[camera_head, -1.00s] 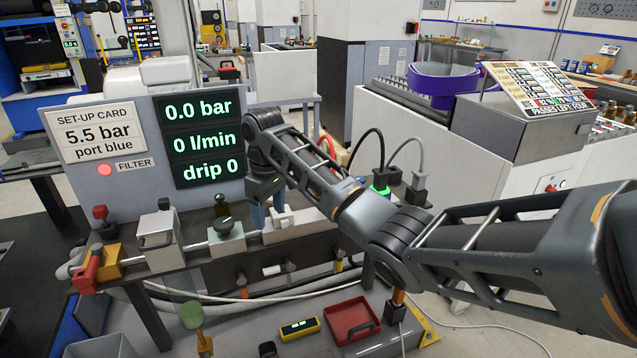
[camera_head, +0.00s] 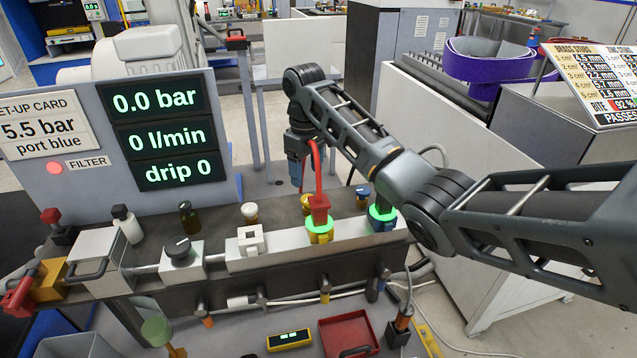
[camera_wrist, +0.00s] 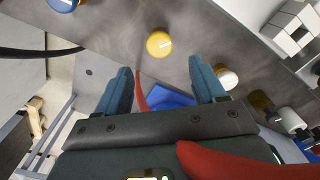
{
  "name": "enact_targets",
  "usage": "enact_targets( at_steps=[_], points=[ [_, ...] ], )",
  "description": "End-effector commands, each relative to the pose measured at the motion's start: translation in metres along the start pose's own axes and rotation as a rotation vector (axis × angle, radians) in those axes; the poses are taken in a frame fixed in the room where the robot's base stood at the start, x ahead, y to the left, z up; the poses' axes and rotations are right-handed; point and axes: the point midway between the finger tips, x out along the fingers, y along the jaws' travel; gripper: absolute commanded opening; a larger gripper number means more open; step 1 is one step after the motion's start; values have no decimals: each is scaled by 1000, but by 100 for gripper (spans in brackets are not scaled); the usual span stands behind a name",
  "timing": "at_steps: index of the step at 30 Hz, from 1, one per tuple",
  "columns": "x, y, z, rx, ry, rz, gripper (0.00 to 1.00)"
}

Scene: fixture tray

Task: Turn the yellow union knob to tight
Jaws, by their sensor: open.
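The yellow union knob (camera_head: 306,203) stands on the bench at the back of the manifold, partly hidden by a red hose. In the wrist view it is a round yellow cap (camera_wrist: 159,43) with a pale line across it, ahead of and between my fingers. My gripper (camera_head: 297,180) hangs above and behind the red plug, close to the knob in the head view. In the wrist view my gripper (camera_wrist: 162,76) is open with two blue fingers and nothing between their tips. I cannot tell the exact height gap to the knob.
A blue knob (camera_head: 362,194) and a white knob (camera_head: 250,212) flank the yellow one. A red plug (camera_head: 319,208) with its hose (camera_head: 316,165) rises in front, on a green-lit yellow port (camera_head: 319,232). The panel display (camera_head: 160,135) reads 0.0 bar, 0 l/min, drip 0.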

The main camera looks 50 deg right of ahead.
Motion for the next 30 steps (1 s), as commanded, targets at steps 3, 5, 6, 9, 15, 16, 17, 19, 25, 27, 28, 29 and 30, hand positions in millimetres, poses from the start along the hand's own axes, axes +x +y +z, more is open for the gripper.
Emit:
enact_targets(
  at_steps=[3, 5, 6, 9, 15, 16, 17, 19, 25, 27, 28, 29, 30],
  points=[
    [11, 0, 1, 0, -3, -2, 69],
    [19, 0, 1, 0, -4, -2, 69],
    [26, 0, 1, 0, -4, -2, 69],
    [42, 0, 1, 1, -3, -1, 69],
    [67, 0, 1, 0, -2, -1, 69],
    [69, 0, 1, 0, -2, -1, 69],
    [71, 0, 1, 0, -2, -1, 69],
    [75, 0, 1, 0, -1, 0, 69],
    [77, 0, 1, 0, -1, 0, 69],
    [77, 0, 1, 0, -1, 0, 69],
    [77, 0, 1, 0, -1, 0, 68],
    [77, 0, 1, 0, -1, 0, 66],
    [77, 0, 1, 0, -1, 0, 62]
  ],
)
